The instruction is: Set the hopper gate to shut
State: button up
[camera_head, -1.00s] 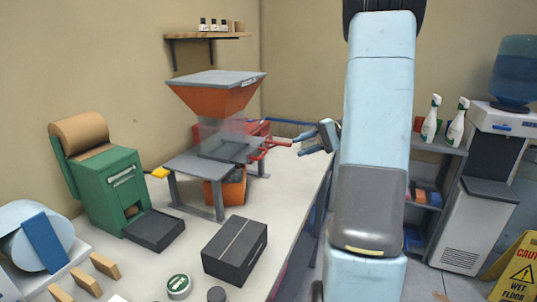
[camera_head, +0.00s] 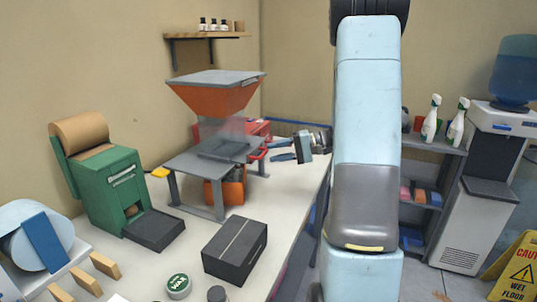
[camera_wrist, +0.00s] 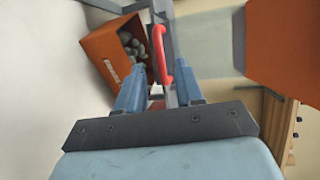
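The hopper (camera_head: 212,98) is orange with a grey lid, above a clear section and a grey stand on the table. Its gate (camera_head: 222,149) is a dark plate at the stand top, with a red handle (camera_head: 258,154) at its right side. The handle also shows in the wrist view (camera_wrist: 161,52). My gripper (camera_head: 273,151) is open just right of the handle. In the wrist view my gripper's blue fingers (camera_wrist: 157,82) stand apart on either side of the handle's near end; contact cannot be told.
An orange bin (camera_head: 231,190) stands under the hopper; the wrist view shows grey lumps in it. A yellow tab (camera_head: 160,172) is at the stand's left. A green dispenser (camera_head: 112,188) and a black box (camera_head: 235,250) stand nearer. A red case (camera_head: 262,129) is behind.

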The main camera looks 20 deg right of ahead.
jog(key=shift+x, duration=1.5)
jog(key=shift+c, duration=0.4)
grip_shut()
jog(key=shift+s, duration=0.1)
